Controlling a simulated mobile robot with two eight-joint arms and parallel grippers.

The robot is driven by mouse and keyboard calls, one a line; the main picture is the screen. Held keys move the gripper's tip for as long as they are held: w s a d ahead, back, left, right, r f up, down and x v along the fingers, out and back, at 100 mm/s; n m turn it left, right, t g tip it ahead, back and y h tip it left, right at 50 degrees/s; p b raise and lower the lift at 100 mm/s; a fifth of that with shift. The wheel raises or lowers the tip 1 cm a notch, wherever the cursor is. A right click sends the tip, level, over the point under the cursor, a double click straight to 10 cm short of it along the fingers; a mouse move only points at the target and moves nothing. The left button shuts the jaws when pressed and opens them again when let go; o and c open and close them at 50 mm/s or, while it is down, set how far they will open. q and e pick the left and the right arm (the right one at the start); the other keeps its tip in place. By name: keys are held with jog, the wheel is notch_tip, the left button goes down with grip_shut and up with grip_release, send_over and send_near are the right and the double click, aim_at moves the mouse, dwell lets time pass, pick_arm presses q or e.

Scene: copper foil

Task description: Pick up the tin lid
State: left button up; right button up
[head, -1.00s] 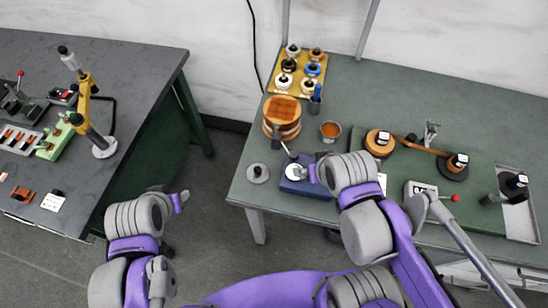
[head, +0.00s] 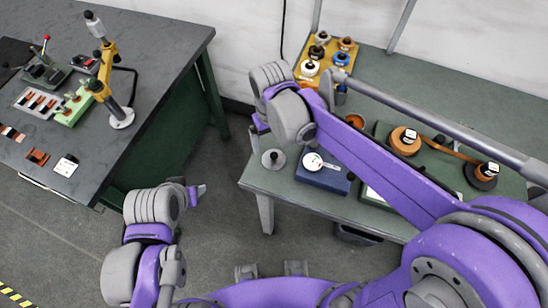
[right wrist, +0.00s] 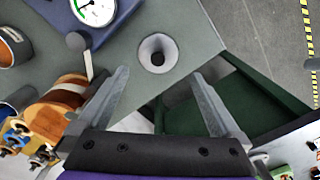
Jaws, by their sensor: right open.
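The tin lid (head: 273,158) is a grey metal disc with a dark knob, lying near the left front corner of the green table (head: 290,193). It also shows in the right wrist view (right wrist: 145,47), just beyond and between the open fingers. My right gripper (right wrist: 160,75) is open and empty, pointing toward the lid without visible contact. In the head view my right gripper (head: 262,124) is mostly hidden by its own wrist, just behind the lid. My left gripper (head: 196,193) is away from the tables; its opening is unclear.
A blue box with a dial gauge (head: 320,171) stands right of the lid. A copper-coloured roll (right wrist: 50,105) and a dark-handled tool (right wrist: 80,50) are close to the right gripper's left finger. The table edge is close to the lid.

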aim_at(274, 155)
jog(key=f, duration=0.7)
jog(key=shift+d+f, duration=0.1)
jog(key=shift+d, duration=0.1)
jog(key=shift+s, duration=0.1)
jog(key=c, duration=1.1)
